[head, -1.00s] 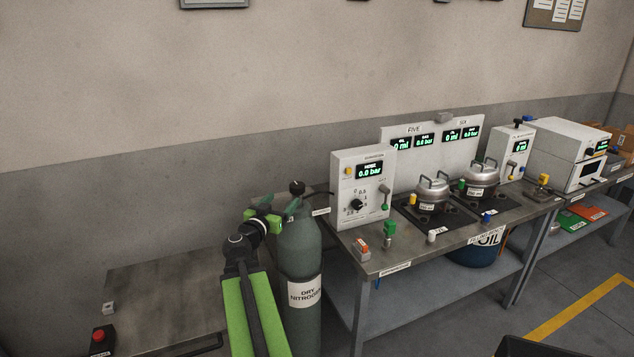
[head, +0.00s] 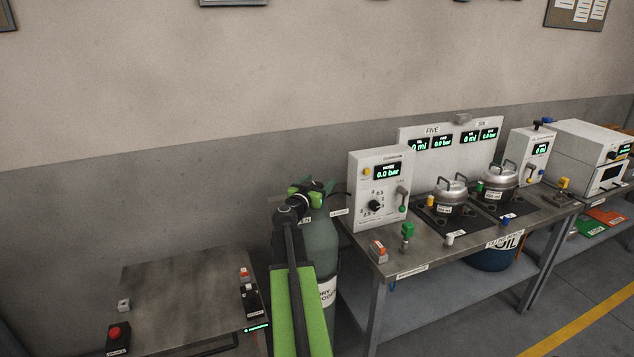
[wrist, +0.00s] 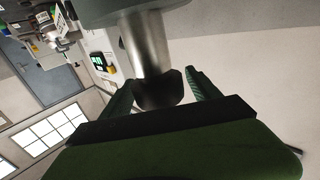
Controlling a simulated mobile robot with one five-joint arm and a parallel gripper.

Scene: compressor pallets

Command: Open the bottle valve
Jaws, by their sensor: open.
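The dark grey-green dry nitrogen bottle (head: 322,245) stands upright left of the workbench. Its label is partly covered by my arm. My gripper (head: 312,194) is at the bottle's top and hides the valve in the head view. In the wrist view, the black valve knob (wrist: 158,92) sits on a silver neck between the two green fingers of my gripper (wrist: 160,88). The fingers are open, one on each side of the knob. Gaps show beside it, and I see no firm contact. The wrist picture is turned over, with the bottle's body at the top.
The workbench (head: 415,262) to the right carries a control box (head: 365,205) reading 0.0 bar, pots and small coloured valves. A lower metal table (head: 180,290) with a red button (head: 115,333) stands left. An oil drum (head: 492,258) is under the bench.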

